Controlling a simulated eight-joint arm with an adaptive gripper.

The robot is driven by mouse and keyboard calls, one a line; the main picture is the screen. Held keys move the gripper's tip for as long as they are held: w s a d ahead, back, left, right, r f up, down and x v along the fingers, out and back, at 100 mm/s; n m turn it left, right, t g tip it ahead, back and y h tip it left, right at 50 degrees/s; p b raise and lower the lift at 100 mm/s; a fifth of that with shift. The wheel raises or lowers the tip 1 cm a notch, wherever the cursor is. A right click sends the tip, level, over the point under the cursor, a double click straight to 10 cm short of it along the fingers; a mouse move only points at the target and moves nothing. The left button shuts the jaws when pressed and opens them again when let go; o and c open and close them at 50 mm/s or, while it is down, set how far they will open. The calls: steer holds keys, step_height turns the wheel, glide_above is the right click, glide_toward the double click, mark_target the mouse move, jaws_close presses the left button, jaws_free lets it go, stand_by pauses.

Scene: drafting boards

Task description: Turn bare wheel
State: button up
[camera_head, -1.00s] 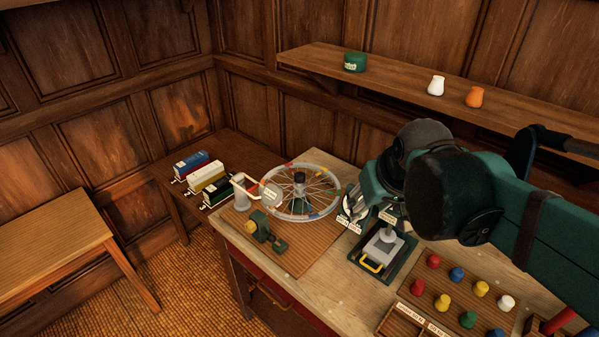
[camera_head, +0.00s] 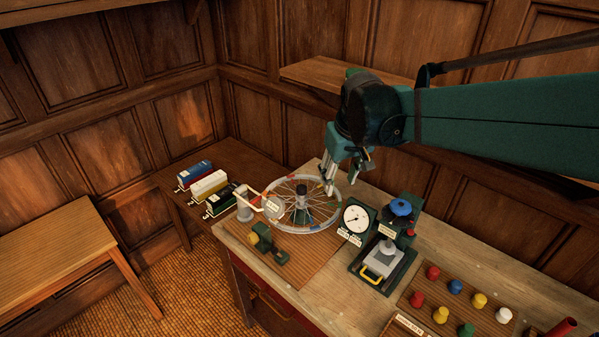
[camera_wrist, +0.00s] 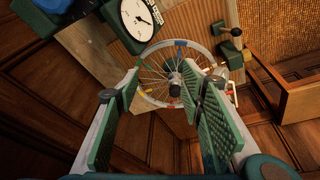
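The bare wheel (camera_head: 275,222) is a spoked rim with coloured marks. It lies flat around a dark hub on a stand at the left of the workbench. It also shows in the wrist view (camera_wrist: 152,52), beyond my fingers. My gripper (camera_head: 329,192) is above the wheel's back right side, pointing down. In the wrist view my gripper (camera_wrist: 165,95) has its two green-padded fingers apart with nothing between them. The head view does not show clearly whether a fingertip touches the rim.
A dial gauge (camera_head: 356,218) and a press with a blue knob (camera_head: 401,207) stand right of the wheel. A green and yellow clamp (camera_head: 266,243) is in front. Toy wagons (camera_head: 207,184) stand behind left. Coloured pegs (camera_head: 455,286) fill the bench's right.

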steer(key=w+a+f+n+g+p, duration=0.15)
steer(key=w+a, duration=0.25)
steer(key=w, duration=0.5)
steer(key=g+p, duration=0.2)
steer(key=p, duration=0.1)
glide_above(301, 186)
steer(key=shift+n+t, duration=0.25)
steer(key=shift+n, duration=0.2)
steer(key=f, duration=0.7)
steer(key=shift+s+d+f, duration=0.1)
steer(key=shift+s+d, duration=0.15)
steer(key=shift+s, duration=0.1)
steer(key=shift+w+a+f, duration=0.2)
steer(key=shift+w+f, duration=0.05)
steer(key=shift+f, duration=0.1)
steer(key=shift+f, duration=0.15)
steer(key=shift+f, duration=3.75)
steer(key=c, duration=1.2)
